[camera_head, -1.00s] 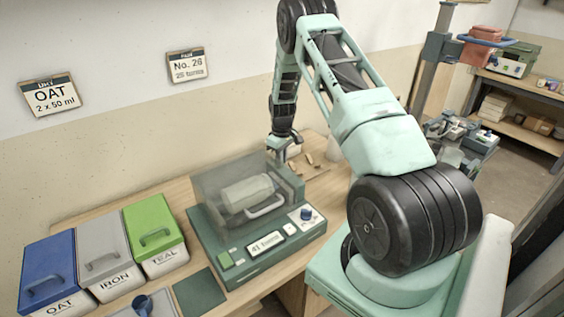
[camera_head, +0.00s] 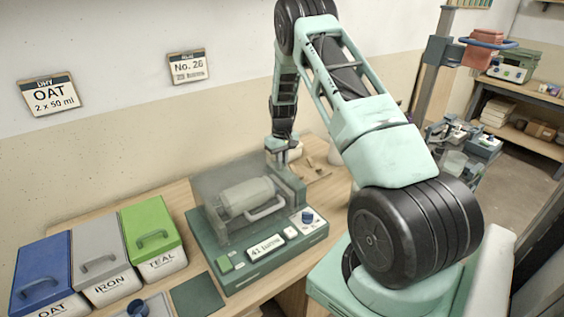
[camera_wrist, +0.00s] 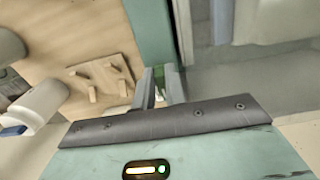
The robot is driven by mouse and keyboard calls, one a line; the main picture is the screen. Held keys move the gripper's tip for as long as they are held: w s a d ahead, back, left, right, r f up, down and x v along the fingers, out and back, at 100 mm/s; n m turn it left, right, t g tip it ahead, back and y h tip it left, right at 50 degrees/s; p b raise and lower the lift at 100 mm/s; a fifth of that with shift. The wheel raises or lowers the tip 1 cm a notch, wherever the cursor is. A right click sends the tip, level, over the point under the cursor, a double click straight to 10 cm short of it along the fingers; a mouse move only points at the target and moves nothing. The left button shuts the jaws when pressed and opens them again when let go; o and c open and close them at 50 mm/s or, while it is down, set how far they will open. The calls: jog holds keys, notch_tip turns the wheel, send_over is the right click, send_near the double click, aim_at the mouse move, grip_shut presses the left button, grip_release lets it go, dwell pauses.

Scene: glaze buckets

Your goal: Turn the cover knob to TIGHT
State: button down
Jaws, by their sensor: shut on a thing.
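The machine has a dark green base (camera_head: 262,262) and a clear cover (camera_head: 222,184) over a pale jar (camera_head: 247,193) lying on its side. My gripper (camera_head: 284,157) is at the rear right top of the machine, beside the cover. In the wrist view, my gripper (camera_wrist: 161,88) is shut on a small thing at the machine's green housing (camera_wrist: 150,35). This appears to be the cover knob; the fingers mostly hide it, and its setting cannot be read. A separate blue knob (camera_head: 307,217) is on the front panel, with a display reading "41 turns" (camera_head: 265,248).
Blue (camera_head: 42,270), grey (camera_head: 99,258) and green (camera_head: 152,232) lidded buckets stand left of the machine. A dark green mat (camera_head: 198,298) lies in front. A wooden board with pegs (camera_wrist: 100,76) lies behind the machine. Wall cards read "OAT" (camera_head: 49,95) and "No. 26" (camera_head: 187,68).

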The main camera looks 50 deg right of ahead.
jog(key=c, duration=1.7)
grip_release()
